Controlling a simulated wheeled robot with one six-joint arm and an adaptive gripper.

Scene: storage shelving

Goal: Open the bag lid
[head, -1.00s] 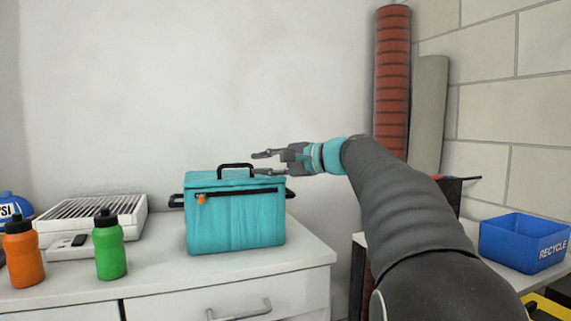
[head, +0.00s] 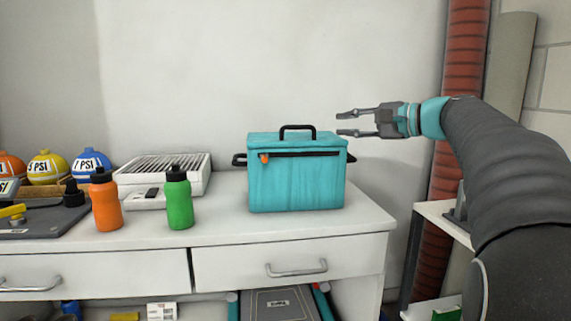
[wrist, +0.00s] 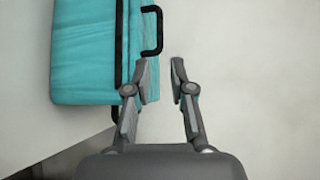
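The teal bag (head: 296,182) stands upright on the white counter in the head view, its lid (head: 270,141) shut. A black handle (head: 297,129) stands up from the lid, and an orange zipper pull (head: 264,158) hangs at the front left. My gripper (head: 342,122) is open and empty, to the right of the bag and about level with the handle, apart from it. In the wrist view the bag (wrist: 85,50) is at the upper left with its handle (wrist: 155,30) beside the open fingers (wrist: 160,75); the left finger overlaps the bag's edge in the picture.
A green bottle (head: 179,203) and an orange bottle (head: 105,205) stand left of the bag, before a white slatted box (head: 165,170). Several coloured PSI balls (head: 91,164) are at the far left. The counter (head: 300,223) has free room in front of the bag.

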